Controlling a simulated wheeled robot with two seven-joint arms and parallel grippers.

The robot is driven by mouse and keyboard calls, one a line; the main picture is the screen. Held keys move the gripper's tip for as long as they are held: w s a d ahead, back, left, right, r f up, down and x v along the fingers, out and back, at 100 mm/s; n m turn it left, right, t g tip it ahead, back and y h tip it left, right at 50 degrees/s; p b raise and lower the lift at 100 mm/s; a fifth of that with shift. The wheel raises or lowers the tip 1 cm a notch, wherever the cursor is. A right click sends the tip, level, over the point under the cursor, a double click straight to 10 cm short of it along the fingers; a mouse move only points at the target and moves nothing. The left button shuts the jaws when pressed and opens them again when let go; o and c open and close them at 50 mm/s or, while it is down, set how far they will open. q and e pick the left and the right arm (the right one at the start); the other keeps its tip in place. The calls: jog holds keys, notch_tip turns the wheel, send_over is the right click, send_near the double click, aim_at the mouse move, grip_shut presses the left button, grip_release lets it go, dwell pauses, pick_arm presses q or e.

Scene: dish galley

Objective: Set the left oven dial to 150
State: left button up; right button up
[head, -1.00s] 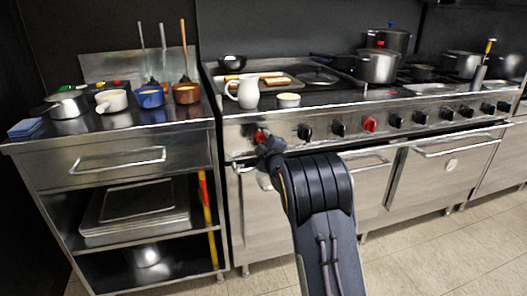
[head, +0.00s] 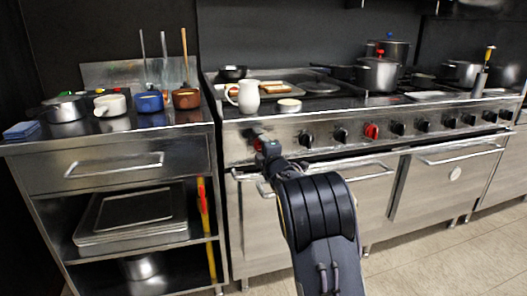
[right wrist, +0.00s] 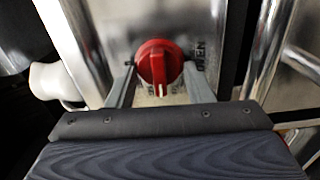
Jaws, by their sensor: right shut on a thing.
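The left oven dial (head: 257,143) is a red knob at the left end of the range's front panel. In the right wrist view the red dial (right wrist: 160,62) sits between the two fingers, with a white mark on it towards the bottom of the picture. My right gripper (head: 265,151) is at the dial and shut on it, one finger on each side. Lettering reading "OVEN" shows beside the dial, partly hidden by a finger; the numbers on the scale are too small or covered to read. My left gripper is out of view.
Several black knobs and another red dial (head: 372,131) run along the panel to the right. Oven door handles (head: 458,155) stick out below. A white jug (head: 247,97) stands on the range top above the dial. A steel counter with pots (head: 150,102) is on the left.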

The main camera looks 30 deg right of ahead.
jog(key=o, duration=1)
jog(key=v, duration=0.7)
jog(key=shift+s+a+p, duration=0.1)
jog(key=shift+s+p, duration=0.25)
jog(key=shift+p, duration=0.05)
